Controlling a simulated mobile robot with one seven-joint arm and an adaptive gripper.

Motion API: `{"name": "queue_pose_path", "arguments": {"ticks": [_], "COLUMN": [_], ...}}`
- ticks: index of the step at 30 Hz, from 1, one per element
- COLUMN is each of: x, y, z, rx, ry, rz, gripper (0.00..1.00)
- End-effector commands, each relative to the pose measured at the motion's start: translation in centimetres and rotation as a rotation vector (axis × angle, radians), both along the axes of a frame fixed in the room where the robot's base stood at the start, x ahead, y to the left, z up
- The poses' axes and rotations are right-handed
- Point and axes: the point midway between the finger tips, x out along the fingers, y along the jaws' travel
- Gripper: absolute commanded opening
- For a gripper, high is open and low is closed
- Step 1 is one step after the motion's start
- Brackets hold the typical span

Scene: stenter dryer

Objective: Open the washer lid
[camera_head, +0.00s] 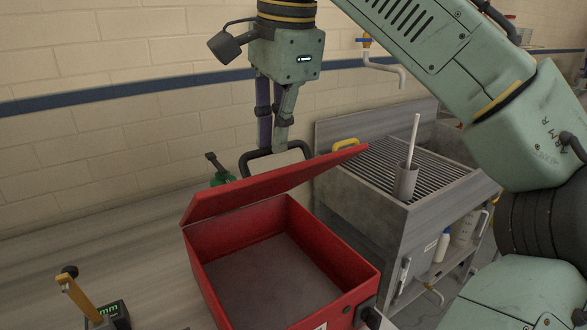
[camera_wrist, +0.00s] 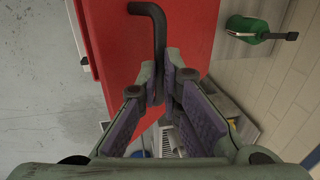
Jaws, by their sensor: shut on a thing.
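The washer (camera_head: 330,245) is a red open-topped box on the bench in the head view, with a grey, empty-looking inside. Its red lid (camera_head: 270,182) is raised and tilted above the opening. The lid fills much of the upper wrist view (camera_wrist: 112,35). A bent black handle (camera_wrist: 158,30) stands on the lid's outer face; part of it shows behind the lid in the head view (camera_head: 250,160). My gripper (camera_head: 282,140) is behind the raised lid.
A grey sink with a grate (camera_head: 375,185) stands right of the washer, with a metal cup (camera_head: 405,180) on it.

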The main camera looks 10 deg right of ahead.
Motion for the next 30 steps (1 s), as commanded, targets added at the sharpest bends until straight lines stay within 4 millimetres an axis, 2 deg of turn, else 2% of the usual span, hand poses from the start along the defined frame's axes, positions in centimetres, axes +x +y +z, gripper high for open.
{"name": "queue_pose_path", "arguments": {"ticks": [1,7,23,24,30], "x": [1.1,2.6,3.1,3.1,3.1], "y": [0.5,0.8,0.9,0.9,0.9], "z": [-0.2,0.5,0.5,0.5,0.5], "rx": [0.004,0.003,0.005,0.005,0.005], "ry": [-0.005,-0.003,0.001,0.001,0.001], "rz": [0.004,0.007,0.008,0.008,0.007], "gripper": [0.00,0.00,0.00,0.08,0.22]}}
